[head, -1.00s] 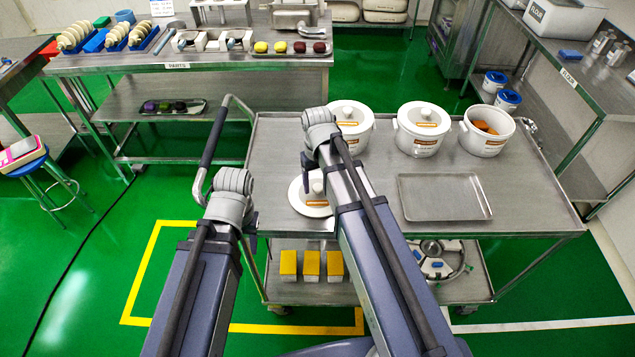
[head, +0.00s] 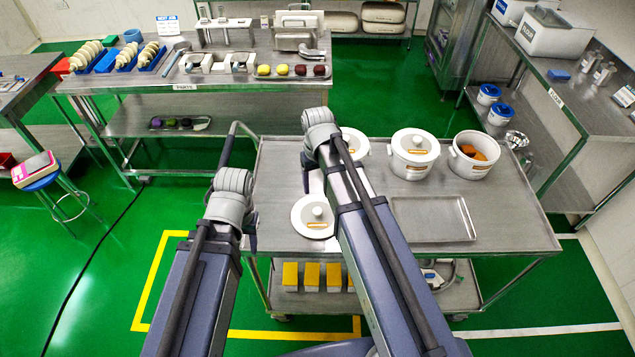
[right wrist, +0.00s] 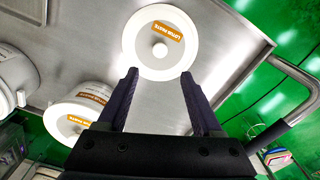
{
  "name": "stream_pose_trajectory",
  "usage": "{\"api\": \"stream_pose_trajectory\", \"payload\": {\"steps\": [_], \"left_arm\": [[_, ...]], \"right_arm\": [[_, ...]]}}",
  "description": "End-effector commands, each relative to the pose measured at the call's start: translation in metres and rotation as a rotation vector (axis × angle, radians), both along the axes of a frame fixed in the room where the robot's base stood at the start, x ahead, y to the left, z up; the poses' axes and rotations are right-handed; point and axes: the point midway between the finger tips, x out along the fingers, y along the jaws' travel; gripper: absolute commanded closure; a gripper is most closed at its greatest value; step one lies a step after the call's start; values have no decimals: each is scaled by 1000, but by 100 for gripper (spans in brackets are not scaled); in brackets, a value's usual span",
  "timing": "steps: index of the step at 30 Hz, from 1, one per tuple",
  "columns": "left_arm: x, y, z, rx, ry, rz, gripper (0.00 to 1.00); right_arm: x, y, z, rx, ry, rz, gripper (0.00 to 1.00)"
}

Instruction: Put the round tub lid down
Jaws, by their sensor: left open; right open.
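The round white tub lid (head: 300,222), with a grey knob and an orange label, lies flat on the steel cart top (head: 278,165) near its left front. In the right wrist view the lid (right wrist: 140,48) is fully seen, beyond the fingertips. My right gripper (right wrist: 160,76) is open and empty, its fingers apart and clear of the knob. In the head view it is mostly hidden behind its arm, with a dark finger (head: 306,176) showing behind the lid. My left gripper (head: 251,228) is open, left of the lid by the cart's edge, mostly hidden by its wrist.
On the cart stand a lidded tub (head: 355,146) partly behind my right arm, another lidded tub (head: 413,160) and an open tub (head: 470,166) with orange contents. An empty tray (head: 432,220) lies right of my arm. Several yellow-topped blocks (head: 312,276) sit on the lower shelf.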

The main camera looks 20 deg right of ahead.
Motion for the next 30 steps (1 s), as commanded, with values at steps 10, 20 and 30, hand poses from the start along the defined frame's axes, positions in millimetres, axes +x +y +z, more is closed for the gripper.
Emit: {"api": "stream_pose_trajectory", "payload": {"steps": [10, 20, 30], "left_arm": [[0, 0, 1, 0, 0, 0, 50], [0, 0, 1, 0, 0, 0, 50], [0, 0, -3, 0, 0, 0, 50]], "right_arm": [[-65, 55, 1, -39, 19, 101, 33], [-143, 103, 2, -104, 36, 228, 33], [-143, 105, -1, -106, 36, 230, 33]]}}
